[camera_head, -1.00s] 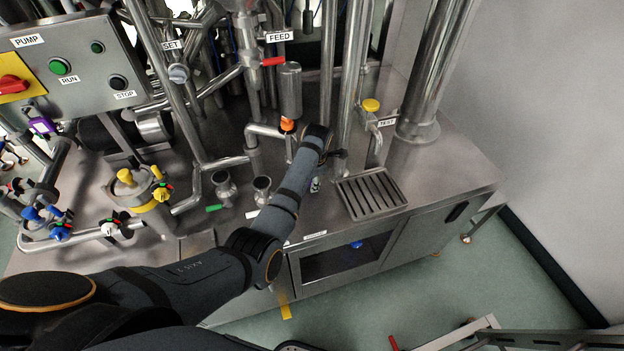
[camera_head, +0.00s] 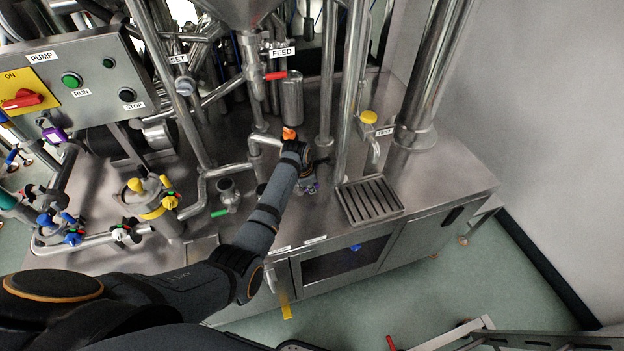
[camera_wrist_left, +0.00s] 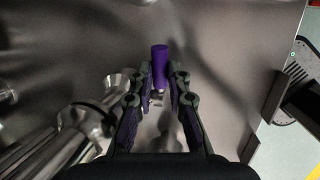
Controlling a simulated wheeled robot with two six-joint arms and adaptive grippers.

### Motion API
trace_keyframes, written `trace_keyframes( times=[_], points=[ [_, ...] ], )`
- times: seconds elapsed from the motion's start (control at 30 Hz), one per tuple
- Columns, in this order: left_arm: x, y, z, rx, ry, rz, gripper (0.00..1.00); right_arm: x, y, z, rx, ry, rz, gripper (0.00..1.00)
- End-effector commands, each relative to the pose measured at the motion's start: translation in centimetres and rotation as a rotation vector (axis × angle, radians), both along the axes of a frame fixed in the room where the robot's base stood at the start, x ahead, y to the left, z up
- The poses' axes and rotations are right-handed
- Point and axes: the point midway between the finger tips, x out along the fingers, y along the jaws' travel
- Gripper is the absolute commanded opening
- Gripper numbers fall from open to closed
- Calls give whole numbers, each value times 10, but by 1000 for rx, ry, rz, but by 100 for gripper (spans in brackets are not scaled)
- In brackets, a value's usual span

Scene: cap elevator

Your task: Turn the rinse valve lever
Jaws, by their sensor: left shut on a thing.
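A purple cylindrical lever handle (camera_wrist_left: 160,66) stands between the fingertips of my left gripper (camera_wrist_left: 160,82) in the left wrist view. The gripper is shut on it, low over the steel deck. In the head view my left gripper (camera_head: 309,186) points down just left of the slotted drip tray (camera_head: 391,214), with a bit of purple showing at its tips. The lever's valve body is mostly hidden, and I cannot read a label for it. My right gripper is not in view.
A valve with a green handle (camera_head: 219,212) stands left of my forearm. The FEED pipe with a red lever (camera_head: 276,75) and a steel cylinder (camera_head: 291,98) rise behind my wrist. A yellow-topped tap (camera_head: 368,117) stands behind the tray. Bare deck lies right of the tray.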

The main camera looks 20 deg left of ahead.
Motion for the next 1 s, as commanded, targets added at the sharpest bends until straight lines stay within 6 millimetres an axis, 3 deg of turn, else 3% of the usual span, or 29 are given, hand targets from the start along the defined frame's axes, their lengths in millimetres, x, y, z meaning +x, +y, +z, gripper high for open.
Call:
trace_keyframes(
  times=[0.03, 0.13, 0.63, 0.67, 0.8, 1.0],
  points=[
    [-5, 4, 11, -42, -23, 1, 0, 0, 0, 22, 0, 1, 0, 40],
    [-6, 6, 10, -128, -81, 0, 0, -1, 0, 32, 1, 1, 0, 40],
    [-6, 7, 8, -218, -145, 0, 0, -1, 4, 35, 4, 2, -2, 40],
    [-6, 7, 8, -218, -144, 0, 20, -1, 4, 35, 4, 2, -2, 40],
    [-6, 7, 8, -218, -144, 0, 39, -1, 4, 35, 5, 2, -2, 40],
    [-5, 8, 9, -216, -147, 0, 39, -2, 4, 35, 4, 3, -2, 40]
  ],
)
